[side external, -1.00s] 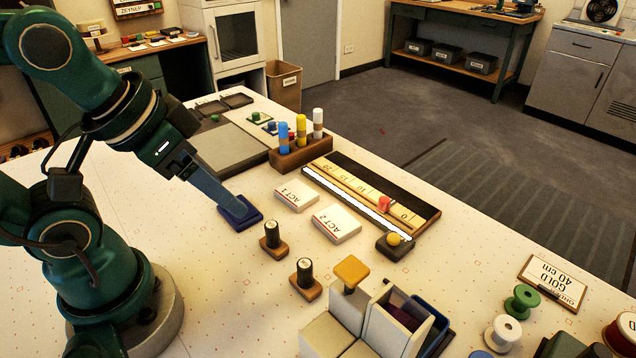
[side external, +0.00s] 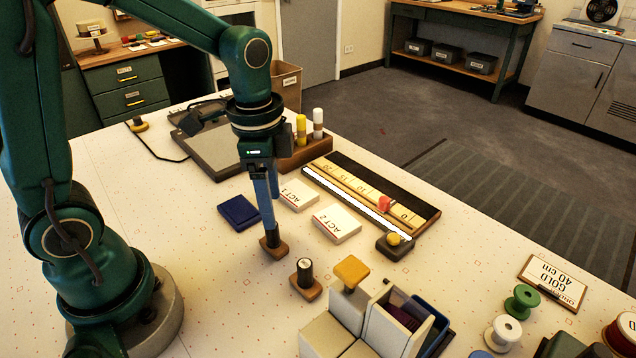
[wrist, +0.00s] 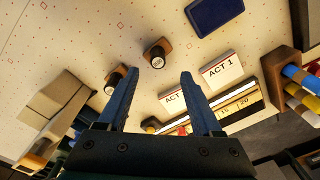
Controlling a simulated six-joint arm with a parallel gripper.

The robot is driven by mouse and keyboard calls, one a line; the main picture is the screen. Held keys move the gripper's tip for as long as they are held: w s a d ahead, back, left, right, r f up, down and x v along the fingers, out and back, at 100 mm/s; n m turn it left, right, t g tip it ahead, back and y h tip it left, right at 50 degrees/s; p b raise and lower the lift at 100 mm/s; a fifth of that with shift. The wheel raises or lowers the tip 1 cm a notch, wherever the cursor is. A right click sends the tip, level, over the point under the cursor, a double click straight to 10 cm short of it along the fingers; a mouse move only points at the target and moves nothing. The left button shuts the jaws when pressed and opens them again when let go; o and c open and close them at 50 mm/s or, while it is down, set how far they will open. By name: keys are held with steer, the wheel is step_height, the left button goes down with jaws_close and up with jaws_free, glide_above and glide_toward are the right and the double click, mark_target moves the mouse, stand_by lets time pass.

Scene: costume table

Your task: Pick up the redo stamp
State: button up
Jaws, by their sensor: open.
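Two small stamps with dark round handles and brown wooden bases stand upright on the table. The farther one (side external: 275,250) is below my gripper (side external: 268,222). In the wrist view this stamp (wrist: 157,55) shows just beyond and between the fingertips. The nearer stamp (side external: 305,283) stands to its right, clear of the fingers. The handle tops carry pale labels, too small to read, so I cannot tell which is the redo stamp. My gripper points down, open and empty, its blue fingers (wrist: 161,75) apart. Whether the fingertips flank the handle is unclear.
A dark blue pad (side external: 238,212) lies to the left. White ACT 1 (side external: 299,195) and ACT 2 (side external: 337,222) blocks lie behind, with a ruler board (side external: 372,190) beyond. A yellow-topped post (side external: 351,271) and grey boxes stand at front right.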

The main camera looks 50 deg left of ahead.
mark_target(273, 237)
steer(key=shift+s+f+g, duration=0.2)
steer(key=shift+f+g, duration=0.1)
steer(key=shift+f, duration=2.85)
steer(key=shift+c, duration=0.3)
jaws_close()
